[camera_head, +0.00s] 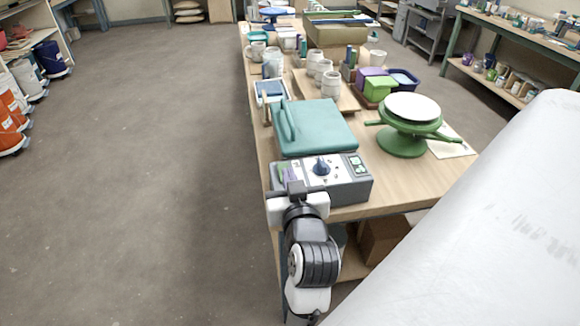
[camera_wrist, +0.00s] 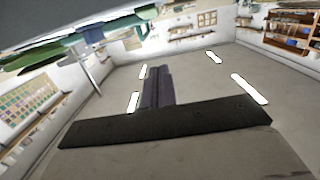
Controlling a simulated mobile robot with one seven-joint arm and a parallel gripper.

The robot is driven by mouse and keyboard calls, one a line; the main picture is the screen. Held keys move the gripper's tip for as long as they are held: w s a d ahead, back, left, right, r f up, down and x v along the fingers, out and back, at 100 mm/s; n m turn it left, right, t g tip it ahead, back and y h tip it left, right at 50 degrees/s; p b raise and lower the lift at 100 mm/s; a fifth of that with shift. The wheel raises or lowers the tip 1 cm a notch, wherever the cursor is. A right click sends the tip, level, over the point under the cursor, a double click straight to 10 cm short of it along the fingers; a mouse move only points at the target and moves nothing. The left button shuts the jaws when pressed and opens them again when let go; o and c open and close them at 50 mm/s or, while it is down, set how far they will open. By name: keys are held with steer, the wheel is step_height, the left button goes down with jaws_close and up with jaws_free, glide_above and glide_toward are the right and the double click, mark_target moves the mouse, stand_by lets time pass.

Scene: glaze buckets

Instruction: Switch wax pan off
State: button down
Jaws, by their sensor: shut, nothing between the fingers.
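The wax pan (camera_head: 318,128) has a closed teal lid and stands at the near end of the wooden table. Its grey control box (camera_head: 345,187) faces me, with a dark blue knob (camera_head: 321,166) in the middle of the pale panel and a small green-and-dark block (camera_head: 357,165) to its right. My gripper (camera_head: 296,187) is shut and empty at the left front of the control box, left of and below the knob in the picture. It covers part of the panel's left side; I cannot tell if it touches. My gripper's dark fingers also show in the wrist view (camera_wrist: 157,86), without the pan.
A green turntable (camera_head: 403,140) with a white disc stands right of the pan. Cups, a blue tray (camera_head: 271,91) and green and purple tubs (camera_head: 380,88) lie behind. My pale arm fills the lower right. Open floor (camera_head: 150,180) lies to the left.

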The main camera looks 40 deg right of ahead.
steer(key=p, duration=0.2)
glide_above(283, 165)
steer(key=v, duration=0.4)
steer(key=shift+w+a+f, duration=0.1)
steer(key=shift+a+f, duration=0.05)
steer(key=shift+f, duration=0.15)
steer(key=f, duration=0.2)
steer(key=shift+w+f, duration=0.2)
steer(key=shift+f, duration=0.2)
steer(key=shift+w+f, duration=0.1)
steer(key=shift+f, duration=0.65)
steer(key=shift+r+p, duration=0.15)
steer(key=shift+p, duration=0.35)
